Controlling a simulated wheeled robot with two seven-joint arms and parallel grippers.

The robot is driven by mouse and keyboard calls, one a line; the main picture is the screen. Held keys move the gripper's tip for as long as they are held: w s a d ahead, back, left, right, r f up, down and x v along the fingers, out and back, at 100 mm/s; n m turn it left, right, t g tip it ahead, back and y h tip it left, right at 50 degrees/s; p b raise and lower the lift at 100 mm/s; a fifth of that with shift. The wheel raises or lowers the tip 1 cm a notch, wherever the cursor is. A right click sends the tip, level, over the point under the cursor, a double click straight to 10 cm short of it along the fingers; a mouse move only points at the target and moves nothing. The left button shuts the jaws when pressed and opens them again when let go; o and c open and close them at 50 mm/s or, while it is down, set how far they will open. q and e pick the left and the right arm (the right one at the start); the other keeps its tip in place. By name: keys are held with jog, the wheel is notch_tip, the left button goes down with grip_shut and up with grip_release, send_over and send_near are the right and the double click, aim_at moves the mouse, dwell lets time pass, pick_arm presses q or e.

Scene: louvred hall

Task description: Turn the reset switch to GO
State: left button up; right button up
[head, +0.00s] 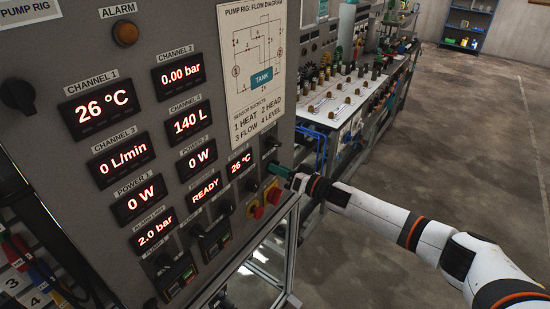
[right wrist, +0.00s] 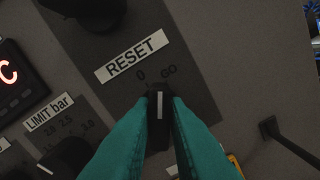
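The reset switch (right wrist: 160,112) is a black knob with a white pointer line, under a tilted RESET label (right wrist: 131,55) in the right wrist view. The marks 0 and GO are above it. The pointer aims straight up in the picture, between the two marks and nearer to GO. My right gripper (right wrist: 160,125) has its teal fingers on both sides of the knob, seemingly touching it. In the head view my right gripper (head: 281,171) is at the panel's lower right and hides the switch. My left gripper is not in view.
A limit knob (right wrist: 68,158) is to the lower left of the switch, and a black lever (right wrist: 290,145) to the right. Red stop buttons (head: 273,196) are just below the gripper in the head view. A bench with fittings (head: 335,105) stands behind; the floor to the right is clear.

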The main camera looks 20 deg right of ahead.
jog(key=o, duration=0.4)
jog(key=p+v, duration=0.3)
jog(key=v, duration=0.4)
dwell(0.3)
jog(key=shift+b+v, duration=2.65)
jog(key=shift+v, duration=3.35)
